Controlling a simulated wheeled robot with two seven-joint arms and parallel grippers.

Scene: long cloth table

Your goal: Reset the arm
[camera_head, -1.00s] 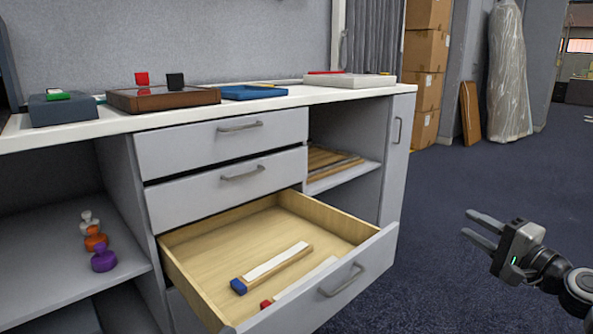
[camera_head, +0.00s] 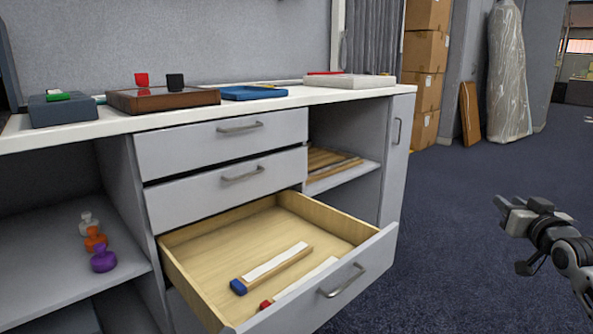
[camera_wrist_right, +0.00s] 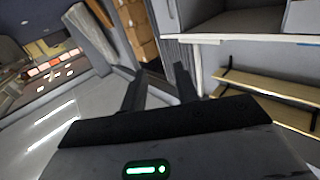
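My right gripper (camera_head: 503,212) is at the right side of the head view, in free air to the right of the open drawer, and touches nothing. In the right wrist view its two dark fingers (camera_wrist_right: 160,84) stand apart with nothing between them. My left arm and gripper are not in view.
An open drawer (camera_head: 215,240) juts out, holding a blue-ended block (camera_head: 270,268) and a red-ended block (camera_head: 298,283). Trays and small items lie on the white tabletop (camera_head: 75,130). Purple, orange and white pieces sit on the left shelf (camera_head: 50,245). Carpet (camera_head: 450,260) is clear at right.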

